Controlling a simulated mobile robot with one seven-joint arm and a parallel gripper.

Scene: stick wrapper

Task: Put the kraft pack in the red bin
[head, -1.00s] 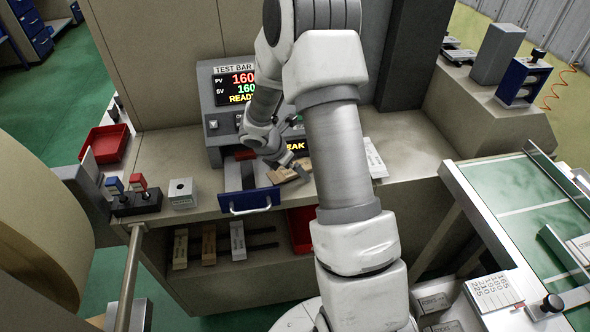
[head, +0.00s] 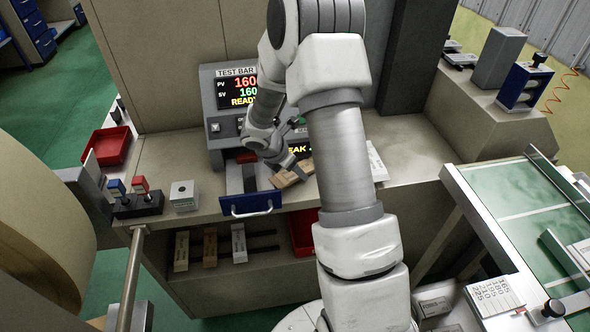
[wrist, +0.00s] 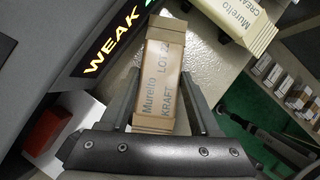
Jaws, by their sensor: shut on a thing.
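The kraft pack (wrist: 161,75) is a brown block printed "Muretto KRAFT" in the wrist view. It sits between the two fingers of my gripper (wrist: 160,92), which is shut on it. In the head view the kraft pack (head: 291,175) is at the counter's front, right of the blue-fronted drawer (head: 250,204), and my gripper (head: 294,163) is partly hidden by my arm. I cannot tell whether the pack touches the counter. One red bin (head: 107,147) stands on the left of the counter. Another red bin (head: 302,231) is below the counter, partly hidden by my arm.
A cream pack (wrist: 250,24) lies beyond the kraft pack. The test bar machine (head: 212,92) stands behind the drawer, which is pulled out. A red-and-blue switch block (head: 137,203) and a small metal block (head: 183,196) sit on the left counter. Several packs (head: 210,246) rest below.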

